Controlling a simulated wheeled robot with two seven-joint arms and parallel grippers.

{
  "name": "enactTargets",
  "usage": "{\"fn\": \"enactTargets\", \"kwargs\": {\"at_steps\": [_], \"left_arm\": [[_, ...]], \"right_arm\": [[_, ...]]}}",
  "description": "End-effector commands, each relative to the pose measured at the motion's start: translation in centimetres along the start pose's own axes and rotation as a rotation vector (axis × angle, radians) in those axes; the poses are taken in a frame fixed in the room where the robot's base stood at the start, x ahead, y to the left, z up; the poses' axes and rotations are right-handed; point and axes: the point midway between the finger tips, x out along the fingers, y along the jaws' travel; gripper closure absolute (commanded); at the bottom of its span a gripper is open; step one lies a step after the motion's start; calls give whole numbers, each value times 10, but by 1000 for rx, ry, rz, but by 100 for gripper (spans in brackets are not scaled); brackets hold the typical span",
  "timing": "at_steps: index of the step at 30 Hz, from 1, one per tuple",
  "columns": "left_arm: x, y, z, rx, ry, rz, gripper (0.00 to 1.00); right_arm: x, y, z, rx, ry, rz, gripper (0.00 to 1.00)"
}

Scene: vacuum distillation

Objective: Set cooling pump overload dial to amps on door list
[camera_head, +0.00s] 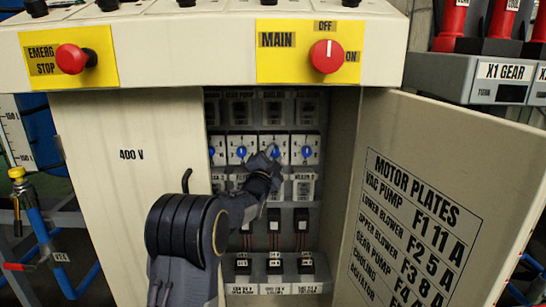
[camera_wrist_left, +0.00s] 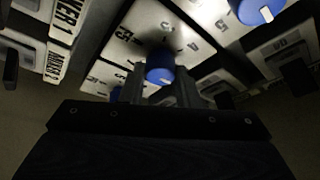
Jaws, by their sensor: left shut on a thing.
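The open cabinet holds a row of white overload units with blue dials. My left gripper (camera_head: 270,154) reaches in and is shut on one blue dial (camera_wrist_left: 160,74), the second from the right in the row as seen in the head view. Numbers ring this dial, but its setting cannot be read. The label above that column seems to read COOLING. The door list (camera_head: 412,225), headed MOTOR PLATES, is on the open door (camera_head: 475,150); its lower lines, including the cooling line's amps, are cut off by the frame. My right gripper is not in view.
Neighbouring blue dials sit close on both sides, one to the right (camera_head: 306,152) and one to the left (camera_head: 241,151). The cabinet's side walls and the open door bound the opening. A red main switch (camera_head: 327,56) and emergency stop (camera_head: 71,58) are on the panel above.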

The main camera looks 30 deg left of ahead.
Motion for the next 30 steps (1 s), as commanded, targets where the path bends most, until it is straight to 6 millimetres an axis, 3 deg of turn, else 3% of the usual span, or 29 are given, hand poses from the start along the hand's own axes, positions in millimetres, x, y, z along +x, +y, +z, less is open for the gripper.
{"fn": "enactTargets", "kwargs": {"at_steps": [14, 15, 19, 30], "left_arm": [[0, 1, 0, 13, 1, 8, 94], [0, 1, 0, 13, 1, 8, 69], [0, 1, 0, 13, 1, 7, 52], [-4, 0, 0, 12, 0, 6, 49]], "right_arm": [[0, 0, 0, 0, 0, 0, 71], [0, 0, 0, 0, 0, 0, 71], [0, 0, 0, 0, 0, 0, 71], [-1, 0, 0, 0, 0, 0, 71]]}}
